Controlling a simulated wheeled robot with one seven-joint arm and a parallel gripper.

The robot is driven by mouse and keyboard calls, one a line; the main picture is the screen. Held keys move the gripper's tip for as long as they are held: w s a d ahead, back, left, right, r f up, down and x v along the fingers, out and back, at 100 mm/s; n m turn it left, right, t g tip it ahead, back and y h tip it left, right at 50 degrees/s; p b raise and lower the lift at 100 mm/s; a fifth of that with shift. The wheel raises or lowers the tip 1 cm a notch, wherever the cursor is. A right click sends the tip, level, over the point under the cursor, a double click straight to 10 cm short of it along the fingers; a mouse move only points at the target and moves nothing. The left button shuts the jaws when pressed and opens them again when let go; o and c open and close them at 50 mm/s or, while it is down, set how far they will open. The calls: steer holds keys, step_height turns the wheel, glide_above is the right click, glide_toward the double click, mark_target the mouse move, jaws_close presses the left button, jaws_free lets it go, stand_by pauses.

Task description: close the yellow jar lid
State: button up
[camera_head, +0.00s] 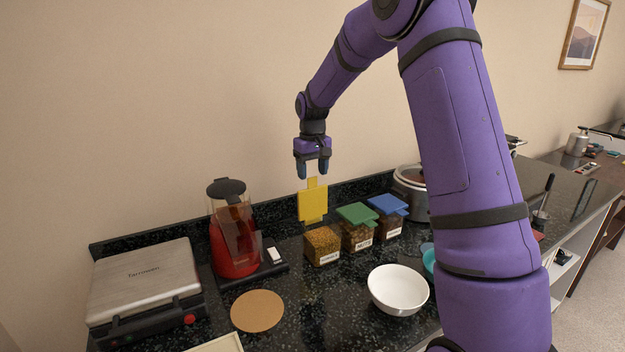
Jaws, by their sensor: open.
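The yellow lid (313,204) stands upright, swung open at the back of its jar (322,246). The jar is clear and square, with yellow-brown contents and a white label on its front. A small yellow tab sticks up from the lid's top edge. My gripper (313,174) points down just above that tab, its two dark fingertips apart. It looks empty, and I cannot tell whether the fingers are level with the tab in depth.
Right of it stand jars with a green lid (356,213) and a blue lid (387,204), both lids down. A red blender (234,240) is left, a grill (145,283) further left. A white bowl (398,291) and cork mat (257,311) lie in front. A pot (408,185) stands behind right.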

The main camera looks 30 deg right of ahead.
mark_target(313, 197)
steer(key=shift+f, duration=1.45)
jaws_close()
